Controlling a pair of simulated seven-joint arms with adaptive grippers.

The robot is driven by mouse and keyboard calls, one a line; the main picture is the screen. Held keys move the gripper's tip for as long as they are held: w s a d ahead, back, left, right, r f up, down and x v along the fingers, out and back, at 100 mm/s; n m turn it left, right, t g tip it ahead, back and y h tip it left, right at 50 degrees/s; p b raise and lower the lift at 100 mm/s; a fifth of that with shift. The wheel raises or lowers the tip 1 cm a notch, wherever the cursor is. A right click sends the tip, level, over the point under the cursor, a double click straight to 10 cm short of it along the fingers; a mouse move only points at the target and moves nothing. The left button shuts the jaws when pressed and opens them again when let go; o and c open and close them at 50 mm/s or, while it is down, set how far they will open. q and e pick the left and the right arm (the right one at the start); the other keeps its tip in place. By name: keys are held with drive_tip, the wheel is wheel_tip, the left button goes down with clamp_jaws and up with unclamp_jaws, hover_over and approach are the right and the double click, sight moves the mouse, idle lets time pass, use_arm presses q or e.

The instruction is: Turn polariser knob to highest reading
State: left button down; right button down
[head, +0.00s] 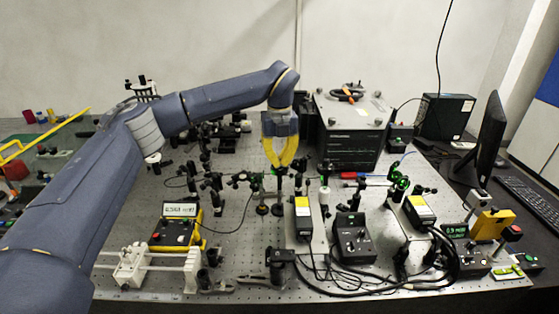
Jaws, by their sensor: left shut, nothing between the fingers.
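My left gripper (281,168) reaches in from the left above the middle of the bench, yellow fingers pointing down. The fingers are shut with nothing between them. Their tips are at the top of a dark post-mounted optic (280,191); I cannot tell whether they touch it. The polariser knob cannot be made out for certain among the small dark mounts, and the fingers may hide it. A yellow-cased meter (175,232) at the left front has a lit display, its digits too small to read surely. My right gripper is not in view.
Several post mounts crowd around the gripper. A large dark box (350,132) stands behind right. A black control box (354,238) and cables lie at the front. Bare breadboard shows front left of the gripper.

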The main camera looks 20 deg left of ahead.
sight(280, 160)
use_arm(q)
drive_tip(key=m, duration=0.6)
drive_tip(key=shift+r, duration=0.1)
drive_tip(key=m, duration=0.6)
drive_tip(key=shift+m, duration=0.4)
idle(0.5)
drive_tip(key=c, duration=1.3)
unclamp_jaws()
drive_tip(key=shift+c, duration=0.2)
wheel_tip(280, 160, up, 12)
